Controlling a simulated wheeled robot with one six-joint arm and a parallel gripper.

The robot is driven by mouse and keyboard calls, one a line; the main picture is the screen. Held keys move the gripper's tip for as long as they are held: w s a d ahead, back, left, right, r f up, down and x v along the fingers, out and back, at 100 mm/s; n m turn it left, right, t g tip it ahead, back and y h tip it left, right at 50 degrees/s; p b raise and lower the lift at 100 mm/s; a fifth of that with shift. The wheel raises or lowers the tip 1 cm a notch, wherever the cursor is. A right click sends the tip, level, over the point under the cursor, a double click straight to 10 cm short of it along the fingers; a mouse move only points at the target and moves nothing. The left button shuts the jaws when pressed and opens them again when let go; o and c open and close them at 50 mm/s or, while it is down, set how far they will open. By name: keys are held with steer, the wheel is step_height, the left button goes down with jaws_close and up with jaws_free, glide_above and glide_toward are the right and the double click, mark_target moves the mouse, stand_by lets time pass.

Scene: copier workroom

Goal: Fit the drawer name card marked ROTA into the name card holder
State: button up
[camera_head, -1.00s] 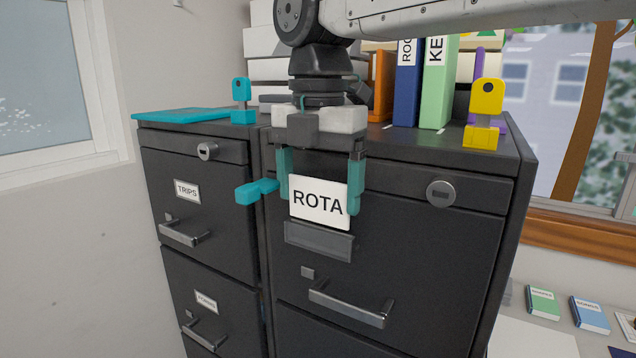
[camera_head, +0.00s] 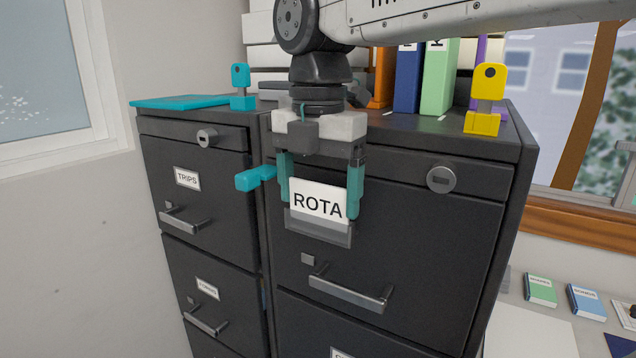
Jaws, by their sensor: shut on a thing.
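The white name card marked ROTA (camera_head: 318,202) is upright between the teal fingers of my gripper (camera_head: 319,196), which is shut on its side edges. The grey name card holder (camera_head: 320,231) is on the top drawer front of the right cabinet, above the handle. The card's lower edge is at the holder's top and hidden there, with the lettering just above the holder. I cannot tell how deep the card sits. The right fingertip overlaps the holder's right end in the picture.
A cyan key (camera_head: 256,178) sticks out from the cabinet front, just left of my gripper. The drawer handle (camera_head: 350,292) juts out below the holder. A yellow key-shaped piece (camera_head: 487,100), binders (camera_head: 438,82) and a cyan folder (camera_head: 190,102) are on the cabinet top.

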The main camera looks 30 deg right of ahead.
steer(key=shift+f, duration=0.45)
steer(key=o, duration=0.8)
steer(key=shift+o, duration=0.2)
step_height(320, 180, up, 8)
steer(key=shift+f, duration=0.1)
